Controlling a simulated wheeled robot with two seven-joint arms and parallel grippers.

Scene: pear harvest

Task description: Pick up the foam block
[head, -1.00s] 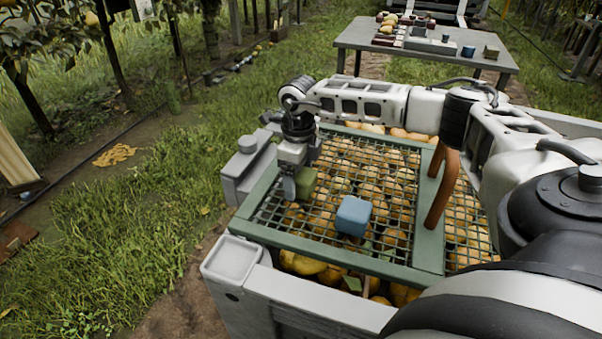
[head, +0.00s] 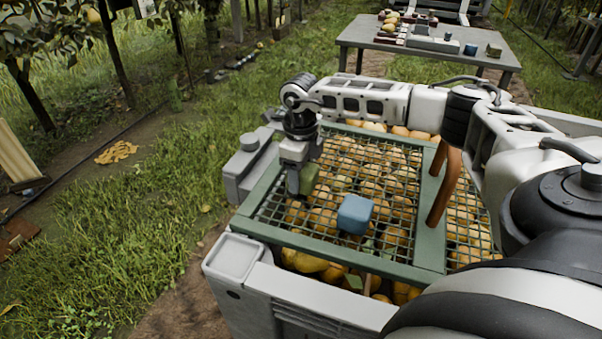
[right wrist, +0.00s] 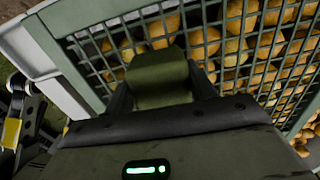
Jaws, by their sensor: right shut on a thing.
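An olive-green block (head: 309,178), which looks like the foam block, is at the left part of the wire mesh lid. My right gripper (head: 302,183) is shut on it from above. In the right wrist view the green block (right wrist: 160,77) sits between the two dark fingers, with the mesh just beyond it. I cannot tell whether its underside touches the mesh. A blue block (head: 355,214) rests on the mesh to the right, apart from the gripper. My left gripper is not in view.
The green-framed mesh lid (head: 432,210) covers a bin of yellow pears (head: 310,262). A brown curved handle (head: 445,188) rises from the lid. A grey table (head: 425,46) with small items stands at the back. Grass lies to the left.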

